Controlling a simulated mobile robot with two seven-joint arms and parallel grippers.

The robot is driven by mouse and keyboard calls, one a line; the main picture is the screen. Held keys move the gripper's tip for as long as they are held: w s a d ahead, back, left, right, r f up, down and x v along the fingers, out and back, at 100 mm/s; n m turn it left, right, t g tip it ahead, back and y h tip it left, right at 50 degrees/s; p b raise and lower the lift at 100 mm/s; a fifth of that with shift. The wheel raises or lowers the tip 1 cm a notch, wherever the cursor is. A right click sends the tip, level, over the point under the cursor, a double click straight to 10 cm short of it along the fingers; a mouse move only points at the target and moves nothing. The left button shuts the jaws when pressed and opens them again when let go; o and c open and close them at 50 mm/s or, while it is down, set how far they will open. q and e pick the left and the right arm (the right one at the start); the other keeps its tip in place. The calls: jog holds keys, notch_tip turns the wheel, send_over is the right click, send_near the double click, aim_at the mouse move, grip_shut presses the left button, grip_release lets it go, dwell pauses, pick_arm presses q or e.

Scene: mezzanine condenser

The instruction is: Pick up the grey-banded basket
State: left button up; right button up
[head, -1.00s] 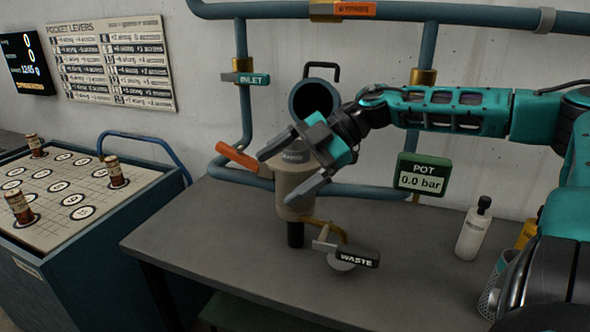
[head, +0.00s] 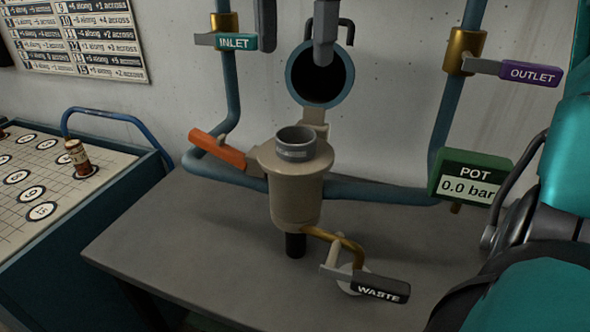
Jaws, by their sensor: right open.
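The grey-banded basket (head: 297,143) sits in the top of the beige pot (head: 296,195). Only its upper rim with the grey band shows; the rest is hidden inside the pot. My right gripper (head: 295,56) is at the top of the head view, above the basket and apart from it. Its two grey fingers point down, spread open and empty, with the upper part cut off by the frame edge. My left gripper is not in view.
The pot's round lid (head: 294,87) stands open behind the basket. An orange handle (head: 217,149) juts left of the pot, and the WASTE lever (head: 380,289) is at front right. The POT gauge (head: 470,177) reads 0.0 bar. The left tabletop (head: 170,235) is clear.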

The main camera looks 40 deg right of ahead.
notch_tip(320, 180, down, 13)
jog(key=b, duration=0.1)
jog(key=shift+d+r, duration=0.15)
jog(key=shift+r, duration=0.05)
jog(key=shift+s, duration=0.15)
jog(key=c, duration=1.5)
